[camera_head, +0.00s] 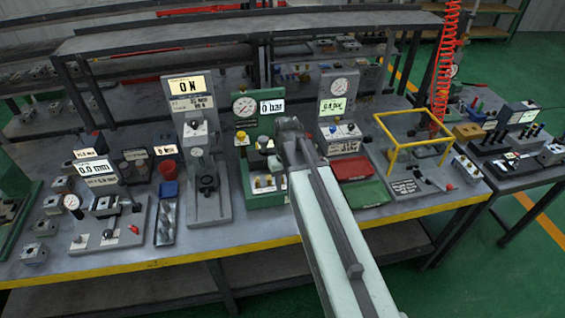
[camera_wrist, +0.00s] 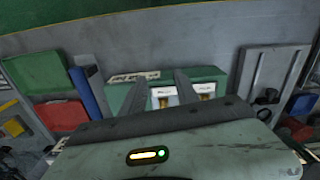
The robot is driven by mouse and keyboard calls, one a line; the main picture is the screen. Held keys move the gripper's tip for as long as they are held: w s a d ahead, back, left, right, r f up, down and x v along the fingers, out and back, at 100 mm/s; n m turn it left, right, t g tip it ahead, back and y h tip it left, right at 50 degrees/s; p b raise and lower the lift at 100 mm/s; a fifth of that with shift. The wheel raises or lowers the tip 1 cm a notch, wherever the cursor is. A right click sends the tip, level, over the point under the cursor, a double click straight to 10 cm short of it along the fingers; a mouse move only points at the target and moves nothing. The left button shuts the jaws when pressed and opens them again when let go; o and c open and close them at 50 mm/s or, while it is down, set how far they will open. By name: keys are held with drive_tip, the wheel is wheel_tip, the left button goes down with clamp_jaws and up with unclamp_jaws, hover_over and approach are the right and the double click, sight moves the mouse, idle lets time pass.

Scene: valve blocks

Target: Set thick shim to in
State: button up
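The green station (camera_head: 245,135) stands at the middle of the bench, with a dial and a "0 bar" display. Several small yellow-topped parts (camera_head: 262,183) sit on its base. In the wrist view, two white-labelled blocks with brass-coloured parts, one left (camera_wrist: 164,97) and one right (camera_wrist: 205,92), sit by the green base (camera_wrist: 208,74). I cannot read the labels or tell which part is the thick shim. My gripper (camera_wrist: 160,76) has its two fingers apart with nothing seen held; the left block shows between them. In the head view, my gripper (camera_head: 288,128) hides part of the station's right side.
Red (camera_head: 355,166) and green (camera_head: 366,194) trays lie right of the station. A yellow frame (camera_head: 412,140) stands farther right. The yellow front edge (camera_head: 150,265) bounds the bench.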

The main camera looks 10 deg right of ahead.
drive_tip(key=w+r+n+p, duration=0.2)
drive_tip(key=w+r+p, duration=0.4)
drive_tip(key=w+r, duration=0.25)
drive_tip(key=f+b, duration=0.8)
drive_tip(key=s+f+b, duration=0.1)
drive_tip(key=f+b, duration=0.3)
drive_tip(key=b, duration=0.1)
drive_tip(key=shift+f, duration=0.1)
clamp_jaws()
idle(0.5)
